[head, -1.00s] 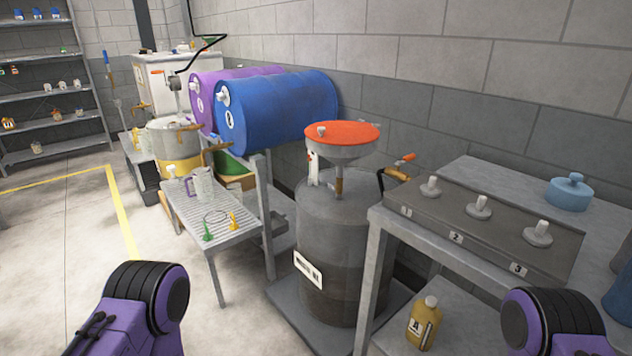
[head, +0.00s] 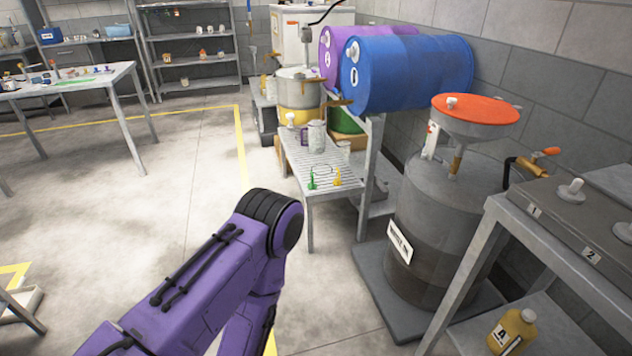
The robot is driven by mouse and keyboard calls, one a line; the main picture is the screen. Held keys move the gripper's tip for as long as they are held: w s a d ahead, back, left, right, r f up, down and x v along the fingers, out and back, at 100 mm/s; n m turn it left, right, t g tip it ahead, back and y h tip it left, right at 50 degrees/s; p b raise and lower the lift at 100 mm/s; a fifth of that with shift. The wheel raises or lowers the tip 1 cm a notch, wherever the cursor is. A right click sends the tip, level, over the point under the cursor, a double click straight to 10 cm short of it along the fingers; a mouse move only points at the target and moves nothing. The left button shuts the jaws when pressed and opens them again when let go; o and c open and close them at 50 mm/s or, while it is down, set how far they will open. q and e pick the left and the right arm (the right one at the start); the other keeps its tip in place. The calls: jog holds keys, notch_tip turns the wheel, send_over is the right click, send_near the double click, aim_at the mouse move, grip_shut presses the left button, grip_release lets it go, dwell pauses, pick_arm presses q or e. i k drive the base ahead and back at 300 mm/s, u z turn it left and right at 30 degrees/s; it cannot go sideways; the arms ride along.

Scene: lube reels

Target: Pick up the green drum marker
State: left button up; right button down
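A small green upright piece (head: 312,180), which looks like the green drum marker, stands on the front part of the slatted metal stand (head: 325,189). A similar yellow piece (head: 337,178) stands just to its right. My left arm shows as a purple link and a black joint in the lower middle, in front of and to the left of the stand. Its gripper is out of the picture. My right gripper is out of the picture too.
A blue drum (head: 415,75) and a purple drum (head: 329,48) lie on a rack behind the stand. A grey drum with an orange-topped funnel (head: 475,108) stands right. A worktable (head: 110,80) is far left. Open floor lies between.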

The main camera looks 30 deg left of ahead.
aim_at(311, 186)
jog(key=u, duration=0.2)
jog(key=i, duration=0.25)
jog(key=u, duration=1.05)
jog(key=i, duration=0.85)
jog(key=u, duration=0.65)
jog(key=i, duration=0.95)
jog(key=z, duration=0.45)
jog(key=i, duration=0.75)
jog(key=z, duration=1.2)
jog(key=i, duration=0.45)
jog(key=z, duration=0.45)
